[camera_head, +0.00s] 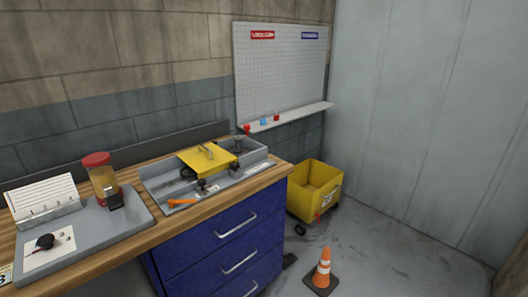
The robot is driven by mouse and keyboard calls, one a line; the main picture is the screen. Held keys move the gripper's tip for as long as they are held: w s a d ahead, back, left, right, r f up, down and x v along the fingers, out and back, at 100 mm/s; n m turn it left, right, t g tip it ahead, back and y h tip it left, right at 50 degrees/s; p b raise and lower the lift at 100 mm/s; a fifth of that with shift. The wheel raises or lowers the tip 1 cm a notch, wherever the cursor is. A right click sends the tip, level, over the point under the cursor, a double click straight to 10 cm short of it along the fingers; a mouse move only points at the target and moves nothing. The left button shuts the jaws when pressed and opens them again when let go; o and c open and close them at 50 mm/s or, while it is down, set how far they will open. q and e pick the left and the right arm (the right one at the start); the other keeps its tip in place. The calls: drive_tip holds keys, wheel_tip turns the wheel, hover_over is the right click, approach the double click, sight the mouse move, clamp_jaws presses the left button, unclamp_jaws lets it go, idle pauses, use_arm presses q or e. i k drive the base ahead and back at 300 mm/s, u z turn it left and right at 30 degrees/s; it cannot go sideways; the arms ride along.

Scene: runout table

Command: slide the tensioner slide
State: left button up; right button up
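A grey machine bed (259,171) with raised sides lies on the wooden bench top near its right end. A yellow cover (207,159) with a handle sits over its middle. Dark small parts (203,185) and an orange lever (180,202) show at its front edge. More small parts lie in the channel to the right of the cover. I cannot tell which of these parts is the tensioner slide; the cover hides some of the bed. Neither of my grippers is in view.
A grey tray (92,236) left of the machine holds a red-lidded jar (101,176), a paper stand (43,202) and a small black object. Blue drawers (229,245) are below. A yellow cart (315,190) and orange cone (322,272) stand on the floor at right.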

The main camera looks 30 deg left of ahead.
sight(201, 183)
drive_tip(key=u, duration=1.35)
